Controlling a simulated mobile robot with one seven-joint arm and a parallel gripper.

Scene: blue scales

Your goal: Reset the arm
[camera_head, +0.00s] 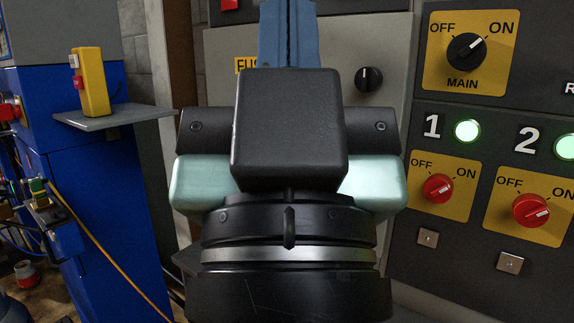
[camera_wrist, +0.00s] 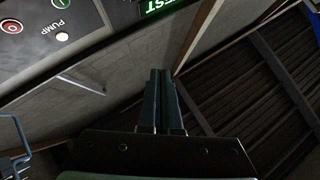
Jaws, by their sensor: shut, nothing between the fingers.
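My gripper shows in the wrist view (camera_wrist: 160,75), its two dark fingers pressed together with nothing between them. In the head view my gripper's blue fingers (camera_head: 289,30) point up and away in the middle, in front of a grey cabinet. The black wrist body and pale green parts of my arm fill the centre of the head view and hide part of the cabinet. In the wrist view the fingers stand in open air below a wall and ceiling beams and touch nothing.
A control panel (camera_head: 490,110) with a black MAIN knob (camera_head: 466,52) and red knobs (camera_head: 438,188) stands close at the right. A grey cabinet (camera_head: 225,70) is behind my gripper. A blue machine (camera_head: 105,200) with a yellow box (camera_head: 93,82) on its shelf stands at the left.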

